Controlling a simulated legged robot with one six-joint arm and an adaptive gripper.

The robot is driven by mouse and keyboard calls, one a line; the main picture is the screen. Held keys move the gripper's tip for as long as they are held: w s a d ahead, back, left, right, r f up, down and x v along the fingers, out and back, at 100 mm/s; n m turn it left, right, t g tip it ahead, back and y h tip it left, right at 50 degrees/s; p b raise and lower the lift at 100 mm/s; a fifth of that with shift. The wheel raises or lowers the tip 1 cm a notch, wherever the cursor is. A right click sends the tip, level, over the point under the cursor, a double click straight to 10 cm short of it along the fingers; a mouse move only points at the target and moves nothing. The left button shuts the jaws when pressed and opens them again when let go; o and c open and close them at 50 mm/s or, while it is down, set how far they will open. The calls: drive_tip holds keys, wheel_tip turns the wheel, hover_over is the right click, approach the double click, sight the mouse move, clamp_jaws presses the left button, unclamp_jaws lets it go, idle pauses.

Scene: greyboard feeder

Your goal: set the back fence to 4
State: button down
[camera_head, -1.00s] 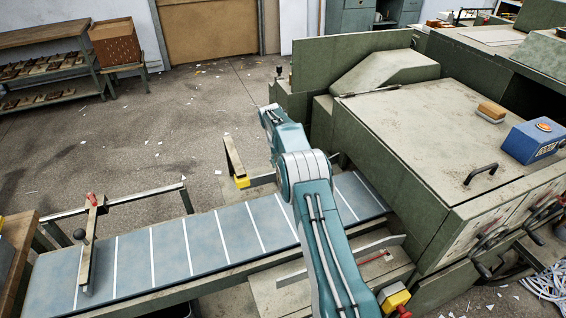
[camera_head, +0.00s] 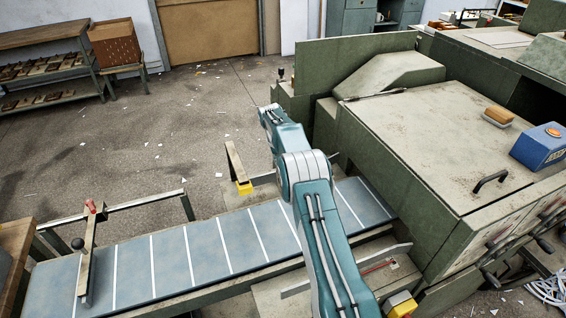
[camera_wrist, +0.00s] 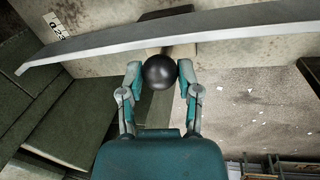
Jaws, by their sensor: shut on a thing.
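In the wrist view my gripper (camera_wrist: 159,75) is shut on a round black knob (camera_wrist: 159,71), with one finger at each side of it. A long grey metal bar (camera_wrist: 190,25), which appears to be the back fence, runs across just beyond the knob. A small white scale plate (camera_wrist: 57,25) with dark digits lies at upper left, past the bar. Its digits are too small to read surely, and I see no clear pointer on it.
The blue belt (camera_head: 170,258) with white lines runs into the green machine (camera_head: 395,175). A yellow block (camera_head: 243,187) stands beyond the belt. A crossbar with a black knob (camera_head: 78,243) spans the belt's left end. A pale front bar (camera_head: 350,268) lies near my arm.

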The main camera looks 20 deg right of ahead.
drive_tip(key=shift+f, duration=0.2)
drive_tip(key=shift+c, duration=1.5)
unclamp_jaws()
drive_tip(key=shift+s, duration=0.1)
drive_tip(key=shift+r, duration=0.1)
wheel_tip(320, 180, up, 12)
drive_tip(key=a, duration=0.2)
drive_tip(key=shift+w+a+f, duration=0.2)
drive_tip(key=shift+w, duration=0.15)
